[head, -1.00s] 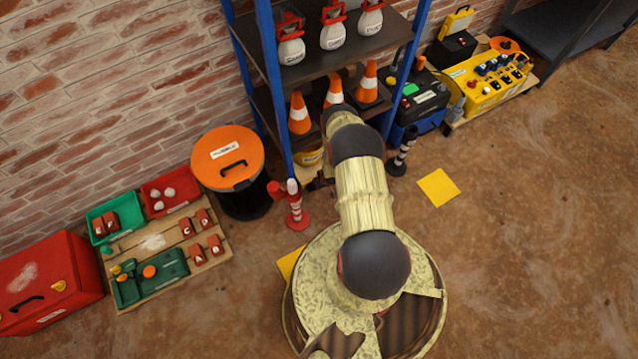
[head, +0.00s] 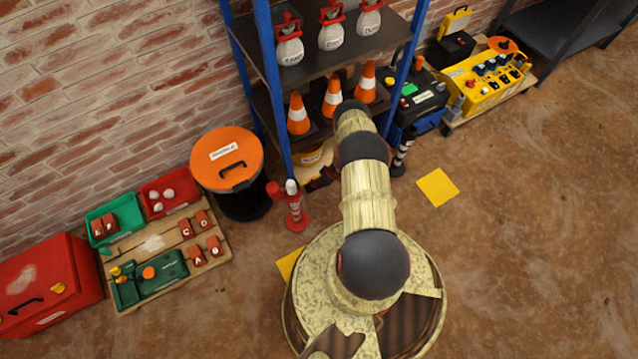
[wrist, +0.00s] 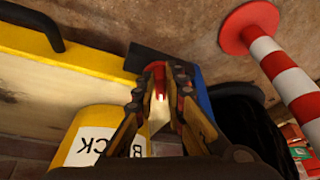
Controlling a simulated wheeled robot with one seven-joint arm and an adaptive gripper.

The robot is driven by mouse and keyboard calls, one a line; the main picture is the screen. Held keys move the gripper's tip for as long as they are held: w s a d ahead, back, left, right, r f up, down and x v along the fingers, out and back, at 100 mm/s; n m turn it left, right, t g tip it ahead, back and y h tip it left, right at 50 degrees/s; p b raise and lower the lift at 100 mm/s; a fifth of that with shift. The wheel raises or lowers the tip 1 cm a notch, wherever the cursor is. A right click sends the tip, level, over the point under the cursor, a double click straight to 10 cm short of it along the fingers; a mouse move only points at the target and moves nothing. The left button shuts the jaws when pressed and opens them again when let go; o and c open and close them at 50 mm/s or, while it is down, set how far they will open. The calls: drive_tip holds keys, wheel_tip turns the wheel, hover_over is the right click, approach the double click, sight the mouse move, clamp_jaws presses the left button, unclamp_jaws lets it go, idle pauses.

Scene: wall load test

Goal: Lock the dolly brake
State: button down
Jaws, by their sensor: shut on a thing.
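My gripper (wrist: 157,78) shows in the wrist view, its two fingers closed around a small red part (wrist: 158,94), which looks like the dolly brake's lever. Most of the red part is hidden between the fingers. A yellow-edged pale board (wrist: 72,62), which may be the dolly, runs along the left side of the wrist view with a black handle on it. In the head view my gripper is low beside the foot of the blue-posted shelf, mostly hidden by my arm.
A yellow container (wrist: 82,138) with a partly hidden label is close below my fingers. An orange-lidded bin (head: 227,157) stands left of the shelf. Open floor lies at right.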

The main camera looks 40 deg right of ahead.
drive_tip(key=n, duration=0.2)
drive_tip(key=d+n+y, duration=0.1)
drive_tip(key=n, duration=0.1)
drive_tip(key=n+g+y, duration=0.1)
drive_tip(key=n, duration=0.1)
drive_tip(key=shift+w+d, duration=0.15)
drive_tip(key=shift+w, duration=0.2)
drive_tip(key=shift+w+d+n+g+y, duration=0.15)
drive_tip(key=shift+n+g+y, duration=0.1)
drive_tip(key=shift+n, duration=0.6)
drive_tip(key=shift+w+n+g+y, duration=0.15)
drive_tip(key=shift+n+g, duration=0.15)
drive_tip(key=shift+n, duration=0.6)
drive_tip(key=shift+w+d+n+g+y, duration=0.15)
drive_tip(key=shift+n+g+y, duration=0.1)
drive_tip(key=shift+n, duration=0.6)
drive_tip(key=shift+a, duration=0.1)
drive_tip(key=c, duration=1.9)
unclamp_jaws()
drive_tip(key=shift+o, duration=0.3)
